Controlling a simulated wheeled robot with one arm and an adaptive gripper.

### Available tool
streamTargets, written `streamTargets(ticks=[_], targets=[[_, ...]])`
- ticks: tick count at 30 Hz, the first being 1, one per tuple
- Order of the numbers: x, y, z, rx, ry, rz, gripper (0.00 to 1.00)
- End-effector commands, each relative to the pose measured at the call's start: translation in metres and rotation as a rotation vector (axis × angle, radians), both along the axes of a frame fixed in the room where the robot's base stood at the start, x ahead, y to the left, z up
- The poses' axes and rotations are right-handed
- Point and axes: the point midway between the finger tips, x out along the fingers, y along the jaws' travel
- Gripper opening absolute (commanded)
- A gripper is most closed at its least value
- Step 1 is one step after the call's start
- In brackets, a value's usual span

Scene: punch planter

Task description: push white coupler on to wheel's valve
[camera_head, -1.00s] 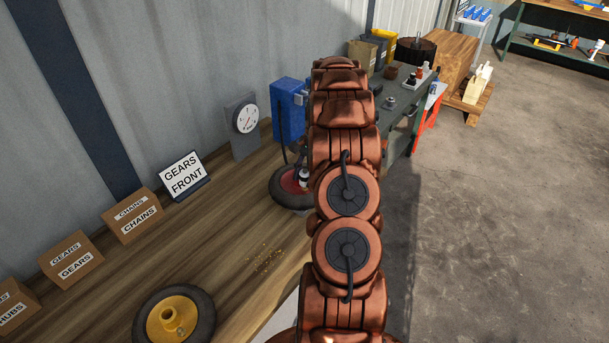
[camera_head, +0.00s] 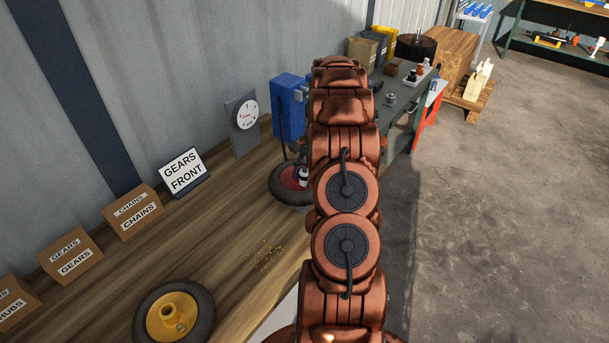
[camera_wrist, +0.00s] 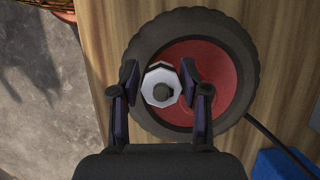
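The white coupler (camera_wrist: 150,77) shows end-on in the wrist view as a white ring with a dark grey centre. It is over the left part of the wheel, a black tyre (camera_wrist: 237,45) with a red hub (camera_wrist: 218,85). My gripper (camera_wrist: 160,83) has one finger on each side of the coupler, very close to it; I cannot tell whether both pads touch. The valve is hidden. In the head view the coupler (camera_head: 303,175) stands above the red-hubbed wheel (camera_head: 280,184), just left of my arm, and my gripper is hidden behind the arm.
A dark hose (camera_wrist: 262,130) runs from the wheel's edge toward a blue box (camera_wrist: 283,163); the box (camera_head: 288,103) stands by the wall. A gauge (camera_head: 246,114), labelled boxes (camera_head: 133,212) and a yellow-hubbed wheel (camera_head: 174,314) share the wooden bench (camera_head: 215,245).

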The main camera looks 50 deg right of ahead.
Motion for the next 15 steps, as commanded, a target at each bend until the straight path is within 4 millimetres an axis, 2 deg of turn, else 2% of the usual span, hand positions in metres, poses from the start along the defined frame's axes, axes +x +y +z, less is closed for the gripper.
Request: streamTargets(ticks=[1,5,15], targets=[[0.0007,-0.0005,-0.0001,-0.002,-0.002,-0.001,0.57],[0.0009,-0.0005,-0.0001,-0.002,-0.003,-0.001,0.70],[0.0012,-0.0008,0.0004,-0.003,-0.003,-0.001,0.70]])
